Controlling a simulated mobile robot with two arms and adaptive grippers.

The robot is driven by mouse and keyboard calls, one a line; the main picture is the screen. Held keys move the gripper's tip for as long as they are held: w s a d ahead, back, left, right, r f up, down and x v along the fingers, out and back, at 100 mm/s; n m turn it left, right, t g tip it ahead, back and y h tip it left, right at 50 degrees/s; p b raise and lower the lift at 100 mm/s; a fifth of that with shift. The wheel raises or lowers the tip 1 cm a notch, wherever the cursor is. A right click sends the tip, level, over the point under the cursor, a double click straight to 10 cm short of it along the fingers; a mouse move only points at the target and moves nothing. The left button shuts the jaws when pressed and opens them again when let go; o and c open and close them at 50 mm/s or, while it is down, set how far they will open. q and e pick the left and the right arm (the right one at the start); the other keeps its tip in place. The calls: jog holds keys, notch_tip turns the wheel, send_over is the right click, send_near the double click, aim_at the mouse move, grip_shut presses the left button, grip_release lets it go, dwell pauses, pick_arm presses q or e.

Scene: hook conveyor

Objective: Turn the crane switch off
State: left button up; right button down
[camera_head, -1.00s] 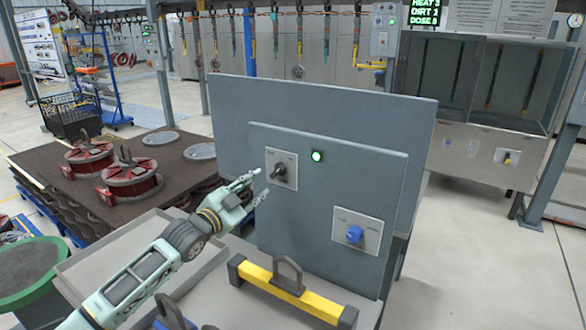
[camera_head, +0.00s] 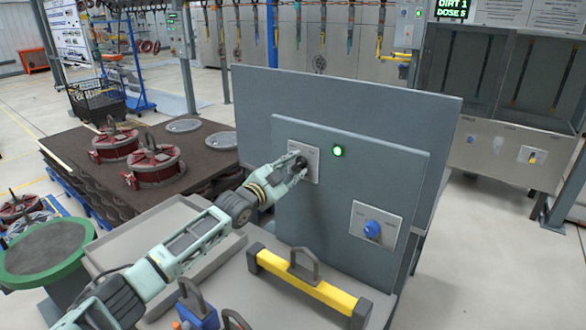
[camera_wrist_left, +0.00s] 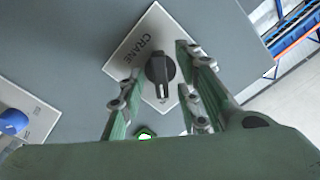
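The crane switch is a black rotary knob (camera_wrist_left: 160,70) on a pale plate marked CRANE (camera_wrist_left: 137,45), seen in the left wrist view. In the head view its plate (camera_head: 312,160) is on the grey panel, with the knob mostly hidden behind my left gripper (camera_head: 297,166). In the left wrist view my left gripper (camera_wrist_left: 155,95) is open, its fingers on either side of the knob with gaps showing. A green lamp (camera_head: 338,151) beside the plate is lit. My right gripper is not in view.
A blue knob (camera_head: 372,229) is on a second plate lower right on the panel (camera_head: 345,200). A yellow bar with a black handle (camera_head: 310,285) lies on the bench below. A grey tray (camera_head: 190,255) and red round parts (camera_head: 155,165) are to the left.

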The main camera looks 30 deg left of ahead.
pick_arm(q)
jog(key=shift+c, duration=0.8)
grip_shut()
